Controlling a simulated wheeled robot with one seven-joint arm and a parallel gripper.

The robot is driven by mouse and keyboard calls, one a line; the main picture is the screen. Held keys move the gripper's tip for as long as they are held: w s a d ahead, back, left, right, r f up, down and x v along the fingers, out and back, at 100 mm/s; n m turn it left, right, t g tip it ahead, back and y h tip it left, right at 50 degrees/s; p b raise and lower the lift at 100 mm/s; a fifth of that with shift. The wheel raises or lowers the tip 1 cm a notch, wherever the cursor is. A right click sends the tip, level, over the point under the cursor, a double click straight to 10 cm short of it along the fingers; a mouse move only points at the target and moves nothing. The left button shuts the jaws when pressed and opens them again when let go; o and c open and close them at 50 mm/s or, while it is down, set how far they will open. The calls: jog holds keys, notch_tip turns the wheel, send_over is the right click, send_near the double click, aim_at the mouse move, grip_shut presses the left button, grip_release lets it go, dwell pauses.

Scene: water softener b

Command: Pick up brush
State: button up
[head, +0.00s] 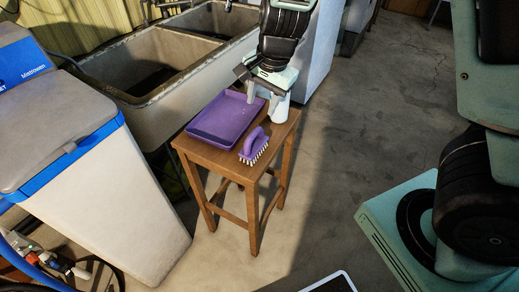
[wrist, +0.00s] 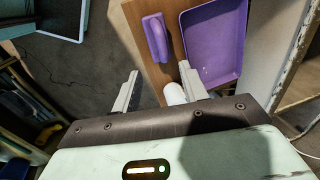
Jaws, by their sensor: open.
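The purple brush (head: 254,146) has a looped handle and pale bristles pointing down. It rests on a small wooden stool (head: 197,149), near the front corner and beside a purple tray (head: 226,121). My gripper (head: 262,97) is above the far side of the stool, apart from the brush, open and with nothing held. In the wrist view the brush (wrist: 157,38) lies beyond the fingertips, left of the tray (wrist: 212,42). A white rounded object (wrist: 175,93) shows between my fingers (wrist: 160,74), close to the right one; it also stands on the stool in the head view (head: 280,109).
A concrete double sink (head: 150,105) stands behind and left of the stool. A large beige bin with a blue rim (head: 110,190) is at the left. A white cabinet (head: 318,50) is behind my gripper. The floor right of the stool (head: 345,150) is clear.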

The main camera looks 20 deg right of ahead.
aim_at(254, 132)
jog(key=f, duration=0.3)
jog(key=w+f+b, duration=0.1)
jog(key=f, duration=0.2)
jog(key=a+f+b, duration=0.1)
jog(key=f, duration=0.1)
jog(key=shift+w+f, duration=0.2)
jog(key=shift+f, duration=0.2)
jog(key=shift+w+a+f+b, duration=0.1)
jog(key=shift+w+f+b, duration=0.1)
jog(key=shift+f, duration=0.65)
jog(key=shift+w+a+f+b, duration=0.15)
jog(key=shift+w+f, duration=0.1)
jog(key=shift+f, duration=0.65)
jog(key=shift+w+f+b, duration=0.15)
jog(key=shift+w+f, duration=0.05)
jog(key=shift+f, duration=0.65)
grip_shut()
